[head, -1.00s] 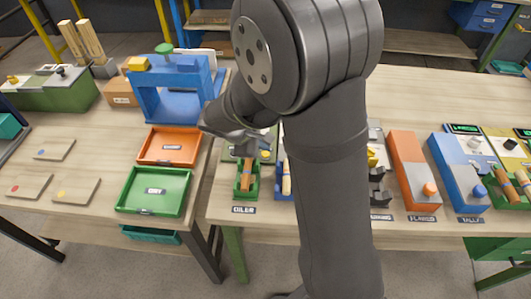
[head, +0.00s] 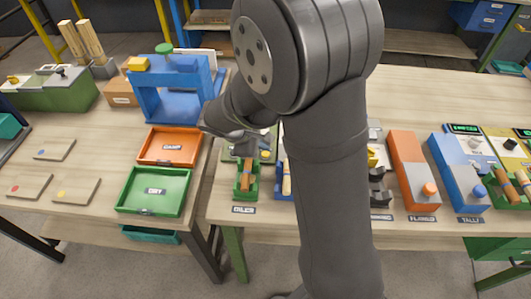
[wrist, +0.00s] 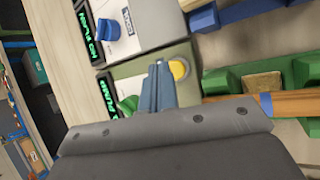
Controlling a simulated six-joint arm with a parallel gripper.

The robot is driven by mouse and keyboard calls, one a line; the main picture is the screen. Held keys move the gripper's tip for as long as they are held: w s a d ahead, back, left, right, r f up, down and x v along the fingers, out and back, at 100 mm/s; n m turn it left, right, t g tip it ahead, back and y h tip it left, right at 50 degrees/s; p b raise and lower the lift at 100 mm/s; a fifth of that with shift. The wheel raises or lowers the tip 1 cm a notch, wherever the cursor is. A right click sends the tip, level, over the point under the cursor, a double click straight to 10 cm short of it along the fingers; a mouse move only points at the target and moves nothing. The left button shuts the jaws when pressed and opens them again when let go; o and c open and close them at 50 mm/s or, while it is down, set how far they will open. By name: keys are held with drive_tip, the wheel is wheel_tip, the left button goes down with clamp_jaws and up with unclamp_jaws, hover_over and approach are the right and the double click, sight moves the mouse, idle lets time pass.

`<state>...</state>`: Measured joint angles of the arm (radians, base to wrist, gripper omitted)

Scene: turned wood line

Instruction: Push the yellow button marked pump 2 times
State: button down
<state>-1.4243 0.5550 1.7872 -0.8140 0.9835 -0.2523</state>
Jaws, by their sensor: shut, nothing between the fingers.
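My gripper (wrist: 160,68) is shut and empty. Its fingertips are right at the left edge of the button in that view and overlap part of it. I cannot tell whether they touch it.
A green knob (wrist: 128,104) sits close by on the panel. A blue knob (wrist: 102,28) is on the neighbouring panel. A green cradle holds a turned wooden piece (wrist: 295,103) to the right. Orange (head: 172,147) and green (head: 155,190) trays lie left in the head view.

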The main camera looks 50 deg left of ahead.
sight(263, 154)
drive_tip(key=shift+f, duration=0.1)
idle(0.5)
drive_tip(key=shift+f, duration=0.3)
drive_tip(key=shift+f, duration=0.4)
idle(0.5)
drive_tip(key=shift+r, duration=0.8)
drive_tip(key=shift+r, duration=0.15)
drive_tip(key=shift+r, duration=2.35)
drive_tip(key=shift+f, duration=0.15)
